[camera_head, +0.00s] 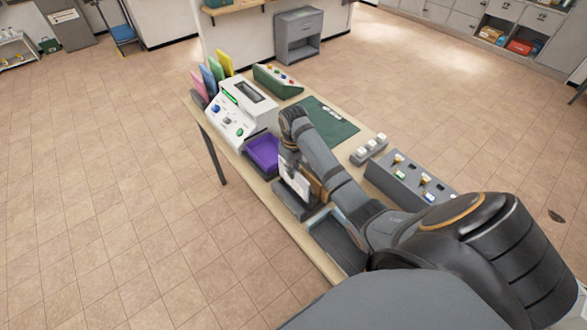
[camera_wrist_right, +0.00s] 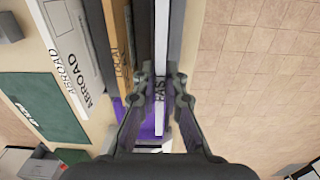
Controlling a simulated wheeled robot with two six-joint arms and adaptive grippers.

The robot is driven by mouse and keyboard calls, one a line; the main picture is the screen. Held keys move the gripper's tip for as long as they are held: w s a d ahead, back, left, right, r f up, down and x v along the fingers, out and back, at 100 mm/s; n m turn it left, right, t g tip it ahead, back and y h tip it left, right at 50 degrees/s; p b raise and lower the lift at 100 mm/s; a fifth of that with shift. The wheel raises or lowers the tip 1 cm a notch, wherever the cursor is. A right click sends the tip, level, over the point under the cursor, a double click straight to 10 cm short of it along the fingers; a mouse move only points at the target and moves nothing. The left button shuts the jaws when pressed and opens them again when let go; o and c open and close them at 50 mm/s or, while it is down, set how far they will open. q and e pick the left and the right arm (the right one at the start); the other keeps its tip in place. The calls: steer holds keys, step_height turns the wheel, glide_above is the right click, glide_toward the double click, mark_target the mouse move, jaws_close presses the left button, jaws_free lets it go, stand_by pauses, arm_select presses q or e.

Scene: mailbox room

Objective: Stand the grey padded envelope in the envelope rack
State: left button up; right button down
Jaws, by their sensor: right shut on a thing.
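The pale grey envelope (camera_head: 293,183) is upright at the dark envelope rack (camera_head: 283,203) on the narrow table. My right gripper (camera_head: 290,155) points down from above and is shut on its upper edge. In the right wrist view the fingers (camera_wrist_right: 162,80) sit either side of the pale edge (camera_wrist_right: 161,40), which bears the word FAST. A brown piece marked LOCAL (camera_wrist_right: 117,45) stands just left of it. I cannot tell whether the envelope's bottom rests on the rack floor. My left gripper is out of view.
A purple tray (camera_head: 263,150) is just beyond the rack, and a grey tray (camera_head: 335,243) is nearer. A white machine (camera_head: 240,108), a green mat (camera_head: 330,122) and a grey switch box (camera_head: 405,178) share the table. Tiled floor (camera_head: 110,220) is clear at left.

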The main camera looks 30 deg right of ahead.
mark_target(294, 180)
steer(key=shift+f+b, duration=0.3)
steer(key=shift+f, duration=1.3)
steer(key=shift+f+b, duration=1)
steer(key=shift+f, duration=1.35)
steer(key=c, duration=1.3)
jaws_free()
steer(key=shift+c, duration=0.2)
step_height(294, 180, up, 3)
steer(key=p, duration=0.3)
steer(key=shift+f, duration=0.1)
steer(key=shift+r, duration=2.15)
